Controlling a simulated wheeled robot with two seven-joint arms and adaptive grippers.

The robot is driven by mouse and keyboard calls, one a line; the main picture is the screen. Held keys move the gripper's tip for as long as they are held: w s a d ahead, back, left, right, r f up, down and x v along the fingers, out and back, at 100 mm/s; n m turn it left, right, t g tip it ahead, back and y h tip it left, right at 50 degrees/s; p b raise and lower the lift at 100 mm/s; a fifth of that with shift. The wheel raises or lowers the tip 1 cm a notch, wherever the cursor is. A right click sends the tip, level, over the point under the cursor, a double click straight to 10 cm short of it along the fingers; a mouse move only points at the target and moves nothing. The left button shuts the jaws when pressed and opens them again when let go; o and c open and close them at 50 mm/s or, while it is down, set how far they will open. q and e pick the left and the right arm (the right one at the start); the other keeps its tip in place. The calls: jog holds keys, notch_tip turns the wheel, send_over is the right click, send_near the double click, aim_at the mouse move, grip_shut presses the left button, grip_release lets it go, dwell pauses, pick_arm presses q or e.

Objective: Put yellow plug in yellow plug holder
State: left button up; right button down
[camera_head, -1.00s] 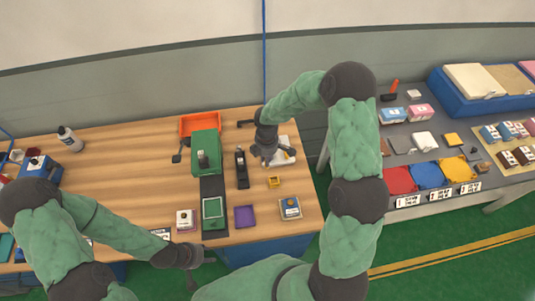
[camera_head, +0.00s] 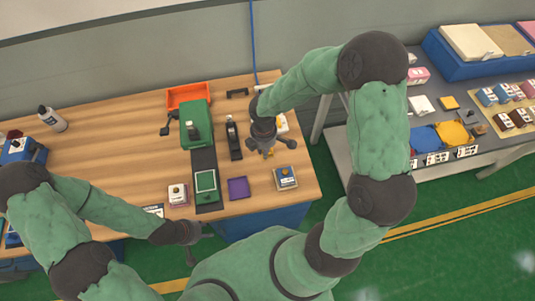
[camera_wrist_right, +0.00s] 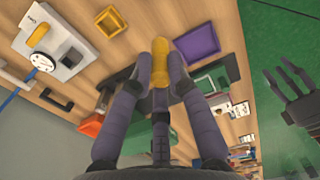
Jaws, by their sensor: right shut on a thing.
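My right gripper (camera_head: 266,146) hangs over the right part of the wooden bench. In the head view the gripper largely covers the holder. My left gripper (camera_head: 204,230) is low at the bench's front edge; it shows with fingers apart and empty in the right wrist view (camera_wrist_right: 287,88).
A white device (camera_wrist_right: 48,45) with a dial and a yellow knob is near the holder. A purple tray (camera_head: 238,188), a green machine (camera_head: 195,125), a black tool (camera_head: 234,138) and a small box (camera_head: 286,178) stand around. An orange bin (camera_head: 188,96) is behind.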

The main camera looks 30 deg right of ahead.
jog(key=shift+w+d+f+b, duration=0.3)
jog(key=shift+w+d+f, duration=0.95)
jog(key=shift+f, duration=1.1)
jog(key=shift+w+d+f+b, duration=0.35)
jog(key=shift+w+d+f, duration=0.35)
jog(key=shift+w+f, duration=1.35)
jog(key=shift+w+d+f+b, duration=0.3)
jog(key=shift+w+d+f, duration=0.8)
jog(key=shift+f, duration=1.5)
jog(key=shift+w+a, duration=0.1)
jog(key=shift+f, duration=0.2)
jog(key=c, duration=1.2)
grip_release()
